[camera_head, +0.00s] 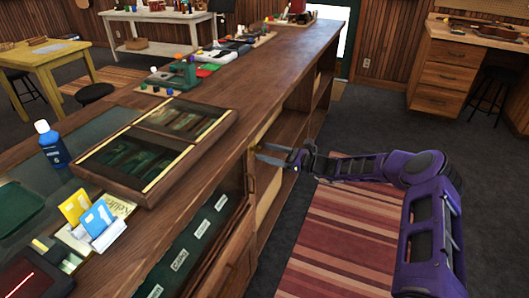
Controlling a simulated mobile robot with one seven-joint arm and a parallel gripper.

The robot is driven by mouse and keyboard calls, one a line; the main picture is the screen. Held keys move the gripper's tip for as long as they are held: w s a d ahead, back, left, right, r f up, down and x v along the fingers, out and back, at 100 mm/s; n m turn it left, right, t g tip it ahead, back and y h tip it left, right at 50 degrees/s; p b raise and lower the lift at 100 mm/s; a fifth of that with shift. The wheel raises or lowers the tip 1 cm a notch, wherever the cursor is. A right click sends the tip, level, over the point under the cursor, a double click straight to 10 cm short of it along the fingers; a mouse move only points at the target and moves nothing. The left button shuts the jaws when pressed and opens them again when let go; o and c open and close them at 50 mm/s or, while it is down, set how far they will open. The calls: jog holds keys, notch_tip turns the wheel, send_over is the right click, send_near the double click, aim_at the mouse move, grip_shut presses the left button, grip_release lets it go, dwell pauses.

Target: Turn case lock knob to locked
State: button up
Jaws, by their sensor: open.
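The wooden display counter (240,113) runs away from me, with a glass-fronted case (187,250) holding white labels in its near side. I cannot clearly make out the lock knob; it is too small or hidden near the case's far end. My gripper (262,154) is at the end of my purple arm, beside the counter's side face, just below the top edge and past the case's far end. Its two fingers are apart and point left toward the counter. Nothing shows between them. I cannot tell whether the fingertips touch the wood.
A wooden-framed display box (192,157), a blue bottle (51,144) and a card holder (96,222) stand on the counter. Open shelves (290,128) lie beyond my gripper. A striped rug (325,240) covers the floor under my arm. A drawer desk (448,75) stands back right.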

jog(key=shift+x, duration=0.8)
grip_shut()
